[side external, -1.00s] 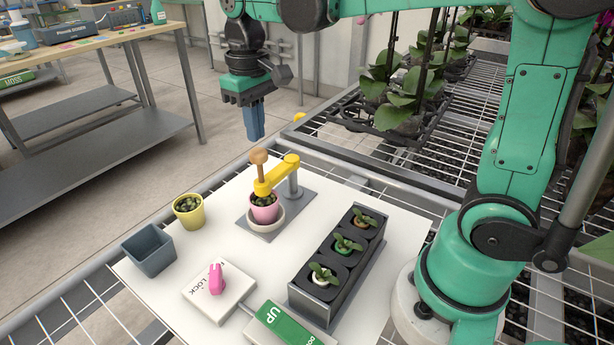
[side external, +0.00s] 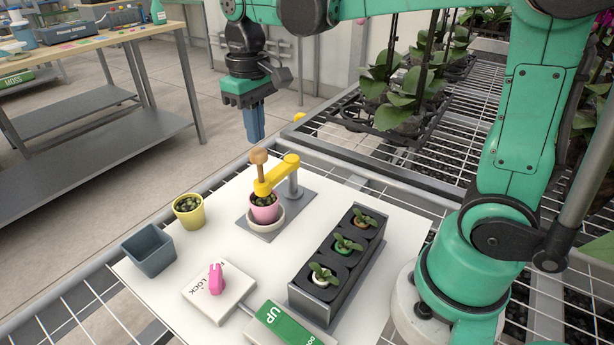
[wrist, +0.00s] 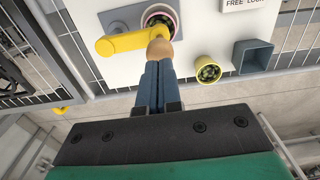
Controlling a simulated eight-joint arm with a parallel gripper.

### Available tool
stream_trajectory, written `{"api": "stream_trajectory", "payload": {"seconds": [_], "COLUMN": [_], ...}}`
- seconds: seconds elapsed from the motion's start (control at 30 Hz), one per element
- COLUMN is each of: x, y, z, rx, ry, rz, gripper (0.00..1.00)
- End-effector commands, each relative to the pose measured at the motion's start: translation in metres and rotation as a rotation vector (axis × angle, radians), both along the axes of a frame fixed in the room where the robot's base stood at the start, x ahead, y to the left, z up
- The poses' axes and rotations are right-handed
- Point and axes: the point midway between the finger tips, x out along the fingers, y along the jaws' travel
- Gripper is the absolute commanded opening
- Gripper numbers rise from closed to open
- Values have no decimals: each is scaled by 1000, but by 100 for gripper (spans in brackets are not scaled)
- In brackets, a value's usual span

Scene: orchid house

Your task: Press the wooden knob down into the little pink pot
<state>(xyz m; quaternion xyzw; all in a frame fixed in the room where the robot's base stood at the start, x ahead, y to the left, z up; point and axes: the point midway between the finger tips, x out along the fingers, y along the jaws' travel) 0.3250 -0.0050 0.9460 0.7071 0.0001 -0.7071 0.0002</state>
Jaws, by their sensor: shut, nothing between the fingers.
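The wooden knob (side external: 259,157) stands upright on a stem through the end of a yellow arm (side external: 279,173). The little pink pot (side external: 264,207) sits below it in a pale saucer (side external: 268,225), with dark filling inside. In the wrist view the closed blue fingers (wrist: 158,75) overlap the lower edge of the knob (wrist: 160,52). The pot (wrist: 160,14) shows partly behind the yellow arm there.
A yellow pot (side external: 189,211) and a grey square pot (side external: 149,250) stand left. A lock box (side external: 219,293) with a pink switch and a green UP panel (side external: 283,330) lie in front. A dark tray (side external: 334,280) holds several small plants at right.

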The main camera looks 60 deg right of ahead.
Motion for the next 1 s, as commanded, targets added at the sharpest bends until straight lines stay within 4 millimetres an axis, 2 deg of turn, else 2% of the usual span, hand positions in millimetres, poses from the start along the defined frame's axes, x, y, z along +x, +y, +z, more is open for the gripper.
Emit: {"api": "stream_trajectory", "payload": {"seconds": [1.0], "x": [0], "y": [0], "z": [-31], "rx": [0], "ry": [0], "rz": [0], "gripper": [0]}}
